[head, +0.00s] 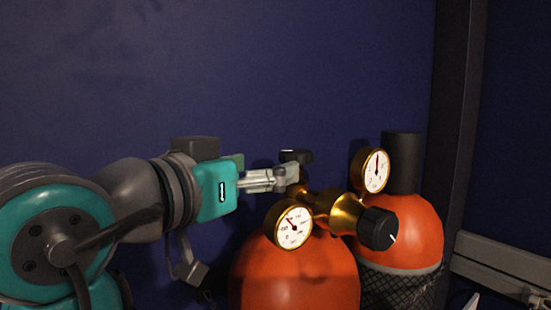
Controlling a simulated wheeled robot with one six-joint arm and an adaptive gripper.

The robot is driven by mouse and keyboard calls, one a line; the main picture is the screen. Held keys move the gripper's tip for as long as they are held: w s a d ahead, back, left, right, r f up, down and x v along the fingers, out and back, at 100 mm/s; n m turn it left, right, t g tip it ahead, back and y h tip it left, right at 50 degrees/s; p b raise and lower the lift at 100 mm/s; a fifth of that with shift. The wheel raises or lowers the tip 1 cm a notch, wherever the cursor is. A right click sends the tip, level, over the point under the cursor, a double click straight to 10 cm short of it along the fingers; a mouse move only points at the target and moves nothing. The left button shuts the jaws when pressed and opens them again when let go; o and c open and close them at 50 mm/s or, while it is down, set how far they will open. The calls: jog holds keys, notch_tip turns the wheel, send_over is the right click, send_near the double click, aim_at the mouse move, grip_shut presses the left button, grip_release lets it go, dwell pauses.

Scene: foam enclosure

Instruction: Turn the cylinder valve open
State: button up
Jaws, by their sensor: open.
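Two orange cylinders stand against the blue wall: a front one (295,277) and a right one (415,222) with a black top (402,160) and dark netting below. A brass valve body (343,212) sits above the front cylinder, with a round dial gauge on its left (289,225) and another at the upper right (371,170). A black knob (378,228) with a white mark faces right and toward me. My gripper (292,168) is open and empty, behind and left of the valve body. One finger is mostly hidden, and I cannot tell whether it touches anything.
The plain blue wall (230,70) fills the back. A dark vertical post (458,120) stands right of the cylinders, with a grey rail (500,263) low at the far right. The space above the gauges is clear.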

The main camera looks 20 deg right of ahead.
aim_at(284, 157)
jog(key=w+d+g, duration=0.1)
jog(key=w+d, duration=0.1)
jog(key=w+d+m+g+h, duration=0.1)
jog(key=w+d, duration=0.1)
jog(key=d, duration=0.1)
jog(key=w+d+m+g+h, duration=0.1)
jog(key=w+d, duration=0.1)
jog(key=shift+d+r, duration=0.15)
jog(key=shift+d, duration=0.05)
dwell(0.4)
jog(key=c, duration=1.2)
